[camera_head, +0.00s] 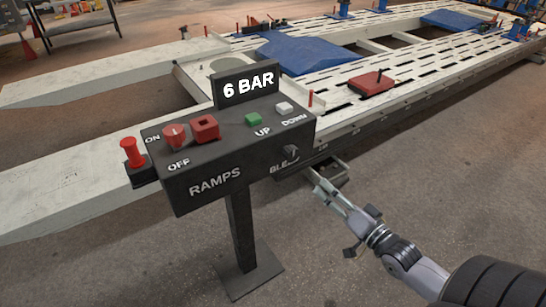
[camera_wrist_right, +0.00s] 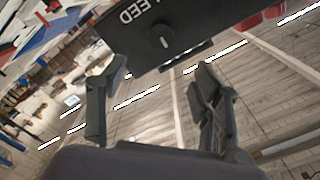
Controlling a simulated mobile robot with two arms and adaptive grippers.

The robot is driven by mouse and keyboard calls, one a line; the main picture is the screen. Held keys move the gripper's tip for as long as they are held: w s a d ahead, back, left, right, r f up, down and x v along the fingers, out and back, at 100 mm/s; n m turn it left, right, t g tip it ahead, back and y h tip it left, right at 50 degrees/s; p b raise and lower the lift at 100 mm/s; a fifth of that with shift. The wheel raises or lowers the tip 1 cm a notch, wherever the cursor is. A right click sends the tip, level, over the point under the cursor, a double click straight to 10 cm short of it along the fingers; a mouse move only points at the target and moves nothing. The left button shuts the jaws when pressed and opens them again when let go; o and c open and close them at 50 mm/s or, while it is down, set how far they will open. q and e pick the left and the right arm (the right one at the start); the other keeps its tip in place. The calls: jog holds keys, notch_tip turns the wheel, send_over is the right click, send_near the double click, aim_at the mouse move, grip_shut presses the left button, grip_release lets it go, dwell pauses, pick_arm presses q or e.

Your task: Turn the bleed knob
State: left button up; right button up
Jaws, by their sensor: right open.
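The bleed knob (camera_head: 291,154) is a small dark knob on the front face of the black RAMPS control box (camera_head: 215,180), at the right end by the BLEED label. It also shows in the right wrist view as a round black knob (camera_wrist_right: 161,37) with a pale pointer line. My right gripper (camera_head: 325,190) is below and to the right of the knob, apart from it. In the right wrist view the gripper's two fingers (camera_wrist_right: 155,90) are spread with nothing between them, and the knob is beyond the gap. My left gripper is not in view.
The box stands on a black post with a floor plate (camera_head: 250,278). On top are a red ON/OFF knob (camera_head: 175,136), a red square part (camera_head: 205,127), a green UP button (camera_head: 253,119) and a white DOWN button (camera_head: 284,107). A white frame bench (camera_head: 345,115) lies behind; floor at right is clear.

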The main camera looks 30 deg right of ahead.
aim_at(293, 157)
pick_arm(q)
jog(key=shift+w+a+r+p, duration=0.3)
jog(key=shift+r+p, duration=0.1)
pick_arm(e)
jog(key=w, duration=0.5)
jog(key=w+a, duration=0.1)
jog(key=w, duration=1.1)
jog(key=shift+w+a+r, duration=0.1)
jog(key=shift+a, duration=0.1)
jog(key=c, duration=1.2)
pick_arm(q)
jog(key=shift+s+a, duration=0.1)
